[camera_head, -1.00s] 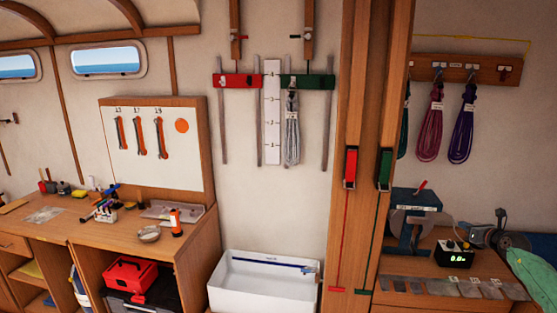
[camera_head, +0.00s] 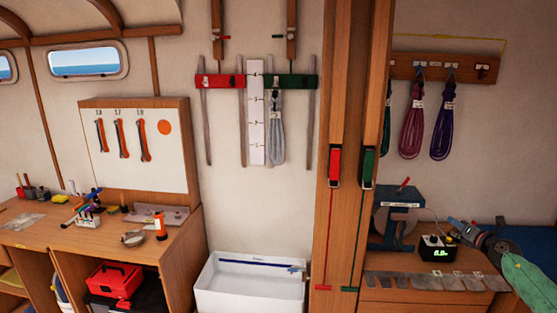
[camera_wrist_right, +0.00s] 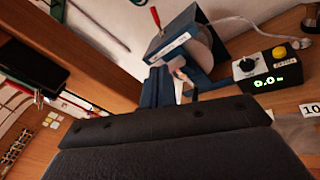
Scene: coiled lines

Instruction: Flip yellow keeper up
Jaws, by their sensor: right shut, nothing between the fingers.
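A thin yellow line (camera_head: 460,38) runs along the wall above the rack. My right gripper (camera_head: 460,229) is shut and empty at the lower right, well below the rack, near the display box. My left gripper is not in view.
A blue machine (camera_head: 398,218) with a red lever and a black box (camera_head: 434,248) with a green display stand on the right bench. A wooden post (camera_head: 345,90) carries red (camera_head: 334,166) and green (camera_head: 368,168) fittings. Wall space below the coils is clear.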

